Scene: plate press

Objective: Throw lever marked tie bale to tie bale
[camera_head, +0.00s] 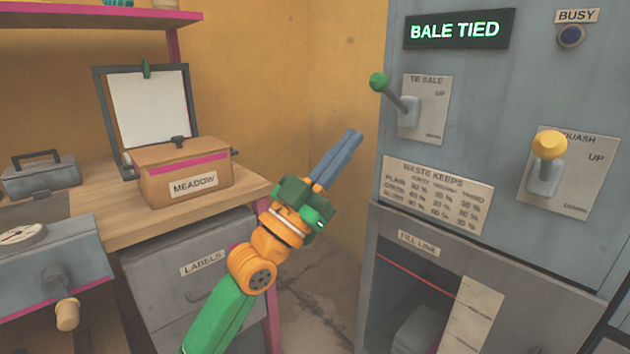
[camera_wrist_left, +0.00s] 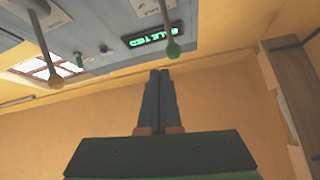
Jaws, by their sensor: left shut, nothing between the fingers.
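The tie bale lever (camera_head: 395,93) has a green knob and sticks out from a plate (camera_head: 427,97) lettered TIE BALE, UP and DOWN on the grey press (camera_head: 530,90). Its knob points up and to the left. A lit sign (camera_head: 459,29) above it reads BALE TIED. My left gripper (camera_head: 355,135) is shut and empty, below and left of the lever and apart from it. In the left wrist view the shut fingers (camera_wrist_left: 160,75) show, with the green-knobbed lever (camera_wrist_left: 171,38) just above them. My right gripper is not in view.
A yellow-knobbed squash lever (camera_head: 549,150) stands right of the tie bale plate. Below are a waste chart (camera_head: 437,193) and an open bay with a red fill line (camera_head: 415,272). A bench (camera_head: 110,190) with a MEADOW box (camera_head: 182,178) is at left.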

